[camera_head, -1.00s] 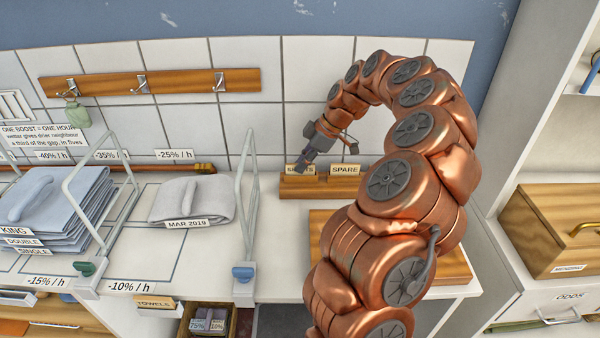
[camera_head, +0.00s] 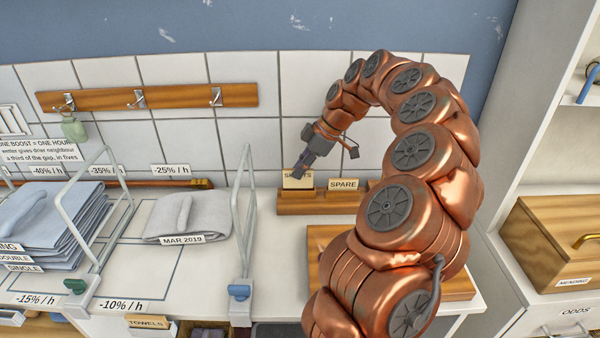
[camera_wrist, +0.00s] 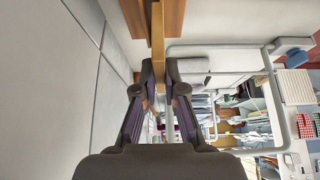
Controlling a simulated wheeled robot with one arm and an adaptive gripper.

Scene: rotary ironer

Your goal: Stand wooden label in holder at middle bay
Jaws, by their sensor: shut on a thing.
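My gripper (camera_head: 300,170) is shut on a small wooden label (camera_head: 297,182) at the back of the counter. The label's lettering is partly covered by the fingers; an S shows at each end. It is upright over the left part of a wooden block (camera_head: 318,206), standing higher than the SPARE label (camera_head: 343,184) beside it. Whether its lower edge is clear of the block I cannot tell. In the wrist view the label (camera_wrist: 158,35) shows edge-on between the fingertips (camera_wrist: 159,78). A TOWELS label (camera_head: 148,322) shows at the counter's front edge.
Wire hoops (camera_head: 243,215) divide the counter. A grey folded cloth (camera_head: 190,217) marked MAR 2019 lies between two hoops, with a blue stack (camera_head: 45,225) to the left. A wooden board (camera_head: 318,262) lies under my arm. The tiled wall (camera_head: 240,140) is close behind the gripper.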

